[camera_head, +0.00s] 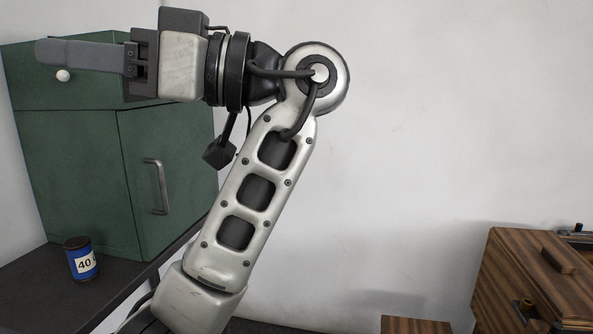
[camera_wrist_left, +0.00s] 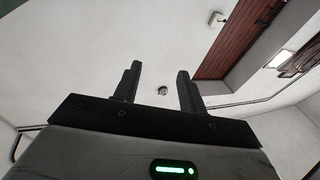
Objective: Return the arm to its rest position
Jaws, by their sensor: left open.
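My left arm rises from the bottom of the head view and bends at the elbow near the top. Its forearm points left, with my left gripper (camera_head: 82,54) raised in front of the green cabinet. In the left wrist view the two fingers of my left gripper (camera_wrist_left: 158,88) stand apart with nothing between them. Behind them show a pale wall or ceiling surface and a reddish-brown door (camera_wrist_left: 236,38). My right gripper is not in view.
A green cabinet (camera_head: 72,185) with a metal handle stands on a dark counter (camera_head: 48,298) at the left. A brown wooden cabinet (camera_head: 515,270) stands at the lower right. White wall fills the middle.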

